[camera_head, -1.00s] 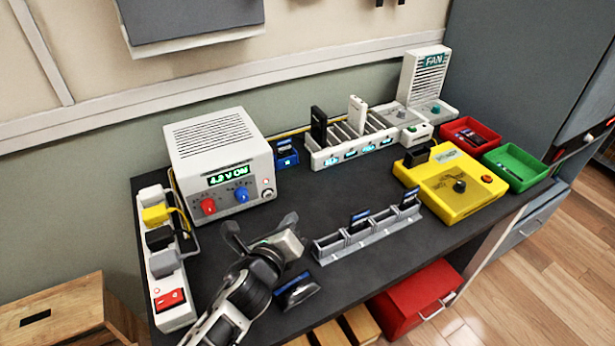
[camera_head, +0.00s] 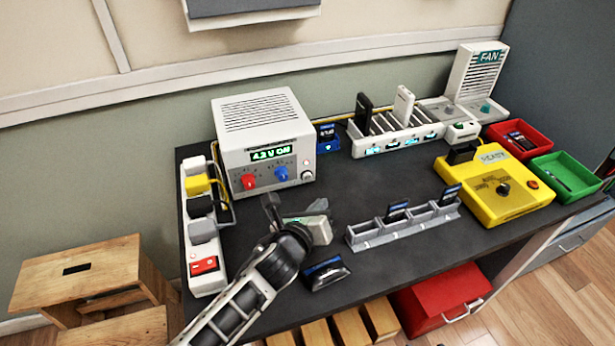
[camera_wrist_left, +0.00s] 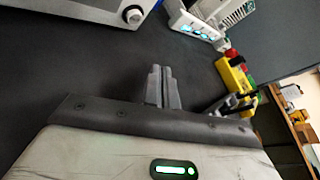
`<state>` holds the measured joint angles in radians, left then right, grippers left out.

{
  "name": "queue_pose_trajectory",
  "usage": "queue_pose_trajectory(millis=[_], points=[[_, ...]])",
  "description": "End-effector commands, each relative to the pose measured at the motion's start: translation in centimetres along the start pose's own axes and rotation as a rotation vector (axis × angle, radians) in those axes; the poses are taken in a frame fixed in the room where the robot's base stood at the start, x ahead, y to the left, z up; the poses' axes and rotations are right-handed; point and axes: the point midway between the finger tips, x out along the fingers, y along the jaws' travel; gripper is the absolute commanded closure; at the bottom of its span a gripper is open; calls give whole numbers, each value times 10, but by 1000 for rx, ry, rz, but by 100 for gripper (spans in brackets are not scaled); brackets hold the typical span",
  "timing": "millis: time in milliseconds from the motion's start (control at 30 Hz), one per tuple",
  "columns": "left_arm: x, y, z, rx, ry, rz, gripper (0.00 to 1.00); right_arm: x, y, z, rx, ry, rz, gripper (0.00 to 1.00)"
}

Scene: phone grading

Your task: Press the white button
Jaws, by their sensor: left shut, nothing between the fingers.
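The grey power supply (camera_head: 262,145) stands at the back left of the table, its display lit "4.2 V ON". A small round whitish button (camera_head: 307,175) is at the lower right of its front, beside the red and blue knobs. It also shows in the left wrist view as a round button (camera_wrist_left: 133,16) at the top. My left gripper (camera_head: 322,204) is low over the table in front of the supply, apart from the button. In the left wrist view its fingers (camera_wrist_left: 161,68) are shut and empty. My right gripper is not in view.
A power strip (camera_head: 205,270) lies at the left edge. A grey phone rack (camera_head: 402,231) and a loose dark phone (camera_head: 326,273) are near my left arm. The white charging rack (camera_head: 395,137), yellow tester (camera_head: 490,195), red tray (camera_head: 540,145) and green tray (camera_head: 585,170) stand to the right.

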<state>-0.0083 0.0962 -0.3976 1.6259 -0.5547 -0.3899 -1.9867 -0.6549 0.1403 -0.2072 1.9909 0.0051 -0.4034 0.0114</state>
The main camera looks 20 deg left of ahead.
Motion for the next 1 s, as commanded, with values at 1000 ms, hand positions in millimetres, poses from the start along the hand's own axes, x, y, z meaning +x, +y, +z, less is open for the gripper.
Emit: queue_pose_trajectory(millis=[1000], points=[[38, 28, 28, -1, 0, 0, 100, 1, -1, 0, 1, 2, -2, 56]])
